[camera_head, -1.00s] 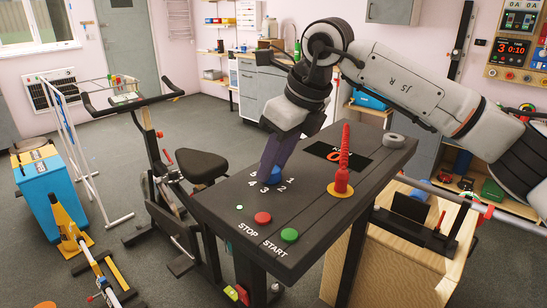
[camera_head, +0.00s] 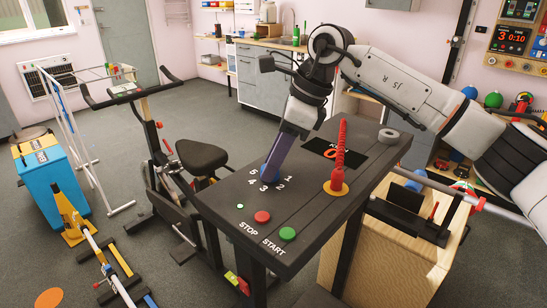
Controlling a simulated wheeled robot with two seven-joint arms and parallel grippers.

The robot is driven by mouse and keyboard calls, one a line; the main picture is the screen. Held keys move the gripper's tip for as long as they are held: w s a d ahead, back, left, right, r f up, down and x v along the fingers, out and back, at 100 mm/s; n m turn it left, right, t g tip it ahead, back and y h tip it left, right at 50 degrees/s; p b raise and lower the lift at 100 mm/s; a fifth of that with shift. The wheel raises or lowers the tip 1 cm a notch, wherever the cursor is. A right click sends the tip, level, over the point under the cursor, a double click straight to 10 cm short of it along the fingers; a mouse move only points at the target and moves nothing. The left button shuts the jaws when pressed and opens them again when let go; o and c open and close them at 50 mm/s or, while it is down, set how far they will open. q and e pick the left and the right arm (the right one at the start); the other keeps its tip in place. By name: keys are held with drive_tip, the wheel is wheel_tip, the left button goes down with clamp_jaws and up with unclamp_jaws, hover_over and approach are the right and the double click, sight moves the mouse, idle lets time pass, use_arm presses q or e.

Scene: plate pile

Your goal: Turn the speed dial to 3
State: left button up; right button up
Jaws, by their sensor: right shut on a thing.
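The blue speed dial (camera_head: 268,173) sits on the dark console top (camera_head: 225,197), with white numbers 1 to 5 printed around its near side. My right gripper (camera_head: 272,165) comes down from above and is shut on the dial, hiding much of it. I cannot tell which number the dial points to. The display (camera_head: 331,150) behind it shows an orange digit, partly hidden by a red upright handle (camera_head: 340,160). My left gripper does not show.
A red STOP button (camera_head: 262,217) and a green START button (camera_head: 287,234) lie on the console's near side. The red handle stands on a yellow base right of my gripper. A grey roll (camera_head: 388,136) lies at the far corner. An exercise bike (camera_head: 200,155) stands left.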

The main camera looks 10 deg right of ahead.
drive_tip(key=o, duration=1)
drive_tip(key=shift+o, duration=0.2)
drive_tip(key=shift+r, duration=0.1)
drive_tip(key=v, duration=1)
drive_tip(key=shift+b, duration=0.4)
drive_tip(key=shift+s+d, duration=0.1)
drive_tip(key=shift+d, duration=0.05)
